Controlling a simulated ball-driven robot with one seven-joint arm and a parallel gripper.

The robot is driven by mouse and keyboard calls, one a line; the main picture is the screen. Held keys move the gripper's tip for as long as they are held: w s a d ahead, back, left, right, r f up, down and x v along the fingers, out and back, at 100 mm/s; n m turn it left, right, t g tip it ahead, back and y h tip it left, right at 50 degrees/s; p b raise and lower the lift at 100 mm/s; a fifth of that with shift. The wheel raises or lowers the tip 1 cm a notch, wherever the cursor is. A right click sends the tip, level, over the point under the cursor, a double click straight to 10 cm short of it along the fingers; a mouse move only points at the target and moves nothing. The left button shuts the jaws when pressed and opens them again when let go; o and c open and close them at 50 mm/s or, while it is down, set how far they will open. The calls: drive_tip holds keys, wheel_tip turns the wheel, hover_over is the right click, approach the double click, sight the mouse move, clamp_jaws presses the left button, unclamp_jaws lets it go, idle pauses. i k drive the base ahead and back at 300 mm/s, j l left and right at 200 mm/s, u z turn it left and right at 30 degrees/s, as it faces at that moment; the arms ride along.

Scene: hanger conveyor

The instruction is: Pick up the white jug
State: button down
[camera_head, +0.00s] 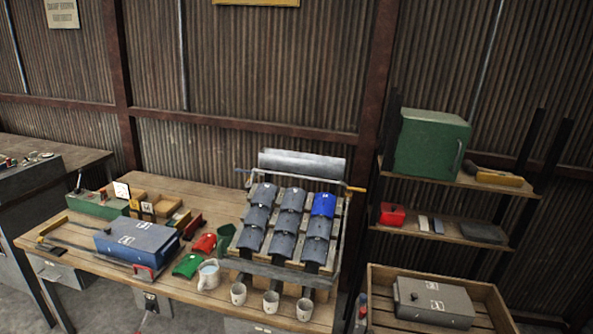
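The white jug (209,275) stands upright near the front edge of the wooden workbench (100,255), left of a row of small white cups (271,301). Something pale blue shows in its open top. A green curved piece (187,265) lies just left of it. The jug looks clear from above. My gripper is not in view.
A rack of grey curved pieces (290,222) with one blue piece (324,205) stands right of the jug. A blue toolbox (137,243) is at left. Shelves with a green box (431,144) and a wooden crate holding a grey case (434,301) stand at right.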

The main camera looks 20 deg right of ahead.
sight(209, 275)
drive_tip(key=i+j, duration=0.2)
drive_tip(key=i, duration=1.25)
drive_tip(key=i+j+u, duration=0.15)
drive_tip(key=i, duration=1.3)
